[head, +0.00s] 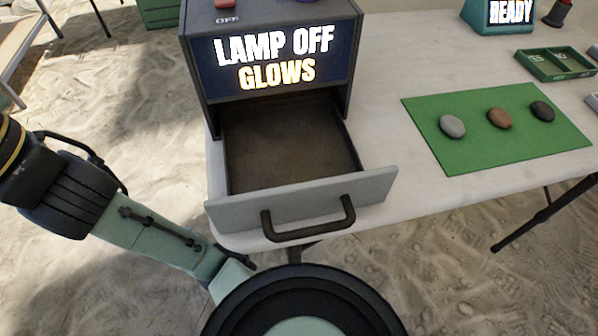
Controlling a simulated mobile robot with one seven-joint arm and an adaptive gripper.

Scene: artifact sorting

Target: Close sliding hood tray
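The hood (278,62) is a dark box on the white table, with a sign reading "LAMP OFF GLOWS". Its sliding tray (376,187) is pulled out toward me, and the inside looks empty. The tray has a grey front panel with a dark bar handle (310,218) that overhangs the table's front edge. My arm reaches in from the left and bends down toward the bottom of the picture, below the tray front. My gripper is not visible, and no contact with the tray shows.
On the white table (405,60), a green mat (475,151) holds a grey stone (452,126), a brown stone (499,118) and a black stone (542,111). A green divided tray (556,64) and a teal "READY" display (497,15) stand farther back. Sandy ground surrounds the table.

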